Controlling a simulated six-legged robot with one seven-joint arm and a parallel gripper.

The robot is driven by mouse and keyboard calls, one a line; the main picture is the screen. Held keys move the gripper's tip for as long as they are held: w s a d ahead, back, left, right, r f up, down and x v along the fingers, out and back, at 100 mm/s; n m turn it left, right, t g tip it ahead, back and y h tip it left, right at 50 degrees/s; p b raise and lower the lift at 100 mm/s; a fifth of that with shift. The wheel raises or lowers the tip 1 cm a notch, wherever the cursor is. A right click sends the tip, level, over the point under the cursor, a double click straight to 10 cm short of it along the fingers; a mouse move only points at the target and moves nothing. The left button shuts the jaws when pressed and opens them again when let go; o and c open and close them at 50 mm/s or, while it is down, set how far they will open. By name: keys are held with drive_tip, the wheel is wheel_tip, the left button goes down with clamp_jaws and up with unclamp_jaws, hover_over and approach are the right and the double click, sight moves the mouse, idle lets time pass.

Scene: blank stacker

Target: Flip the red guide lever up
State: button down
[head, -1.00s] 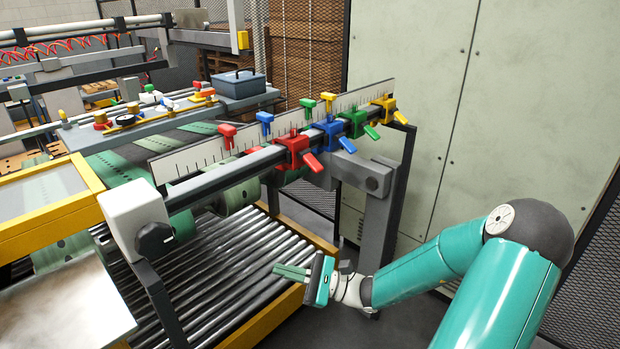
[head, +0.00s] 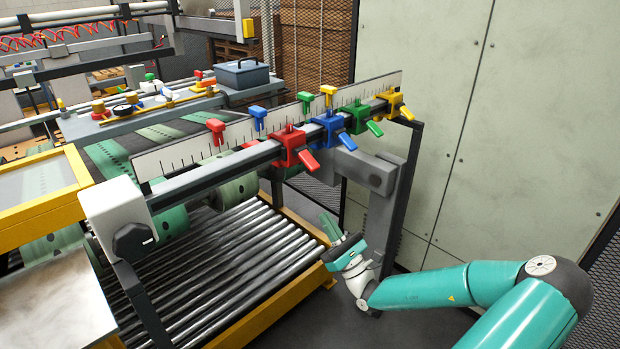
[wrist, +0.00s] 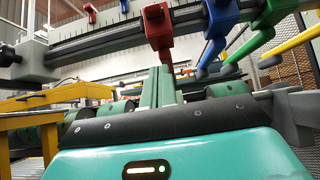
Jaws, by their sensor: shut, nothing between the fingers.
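The red guide lever (head: 309,160) slants down to the right from its red block (head: 289,146) on the grey rail. In the wrist view the red lever (wrist: 165,57) hangs down from its block, just above the fingertips. My gripper (head: 329,226) is below and a little right of the red lever in the head view, apart from it, its fingers pointing up and left. In the wrist view the green fingers (wrist: 158,86) are together and empty.
Blue (head: 331,128), green (head: 357,116) and yellow (head: 393,104) guide blocks with similar slanting levers sit farther right on the rail. A grey post (head: 380,215) holds up the rail's right end. Metal rollers (head: 215,270) lie below.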

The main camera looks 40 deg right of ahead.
sight(308, 159)
drive_tip(key=w+r, duration=0.5)
drive_tip(key=r, duration=0.5)
drive_tip(key=shift+r, duration=0.2)
idle(0.3)
drive_tip(key=shift+s+r+g+y, duration=0.15)
drive_tip(key=shift+s+g+y, duration=0.05)
drive_tip(key=shift+g+y, duration=0.1)
